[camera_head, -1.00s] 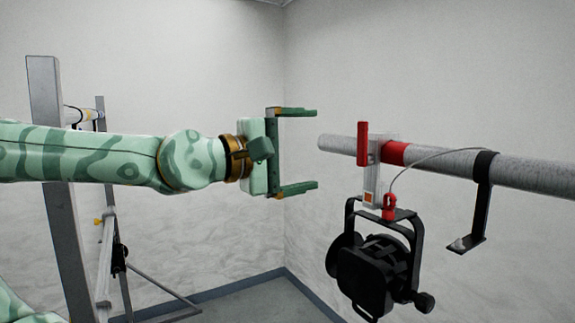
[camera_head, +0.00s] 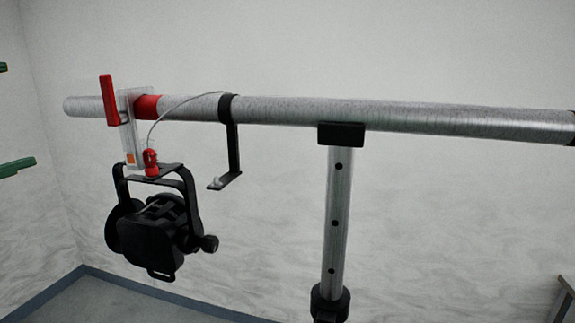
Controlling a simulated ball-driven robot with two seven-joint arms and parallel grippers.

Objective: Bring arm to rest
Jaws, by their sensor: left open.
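My left gripper (camera_head: 12,118) shows only at the left edge of the head view. Two dark green fingers reach in from that edge, one above the other and wide apart, with nothing between them. The rest of the gripper and the left arm are out of frame. The gripper is left of the grey pipe's end, apart from it. A black par can (camera_head: 155,232) hangs below the grey pipe (camera_head: 420,113) from a clamp (camera_head: 130,135) with a red lever (camera_head: 109,102). My right gripper is not in view.
A red band (camera_head: 146,106) wraps the pipe beside the clamp. A thin cable runs from the red fitting (camera_head: 151,162) to the black hook bracket (camera_head: 233,150). A perforated stand post (camera_head: 336,225) bears the pipe. A grey piece (camera_head: 562,303) shows at the lower right.

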